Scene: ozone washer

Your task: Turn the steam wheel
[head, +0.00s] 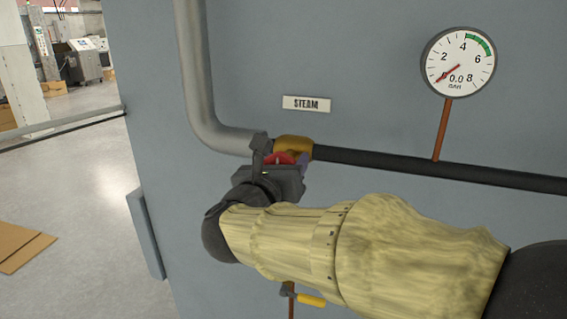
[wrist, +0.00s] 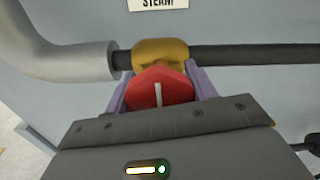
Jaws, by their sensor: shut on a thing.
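The red steam wheel (wrist: 160,90) has a white mark that points nearly straight up in the wrist view. It sits in front of a brass valve body (wrist: 160,53) on the pipe. In the head view the wheel (head: 280,158) shows only partly behind my gripper (head: 281,163). My gripper is shut on the wheel, with one purple finger on each side of it, as the wrist view (wrist: 160,88) shows. The STEAM label (head: 306,104) is on the panel above the valve. The gauge (head: 458,62) has its red needle at the low end, by 0.0.
A grey pipe (head: 196,80) comes down and bends into the valve from the left. A black pipe (head: 380,162) runs right from it. A yellow-handled lever (head: 310,299) is below my arm. Open floor with cardboard (head: 20,245) lies left of the panel.

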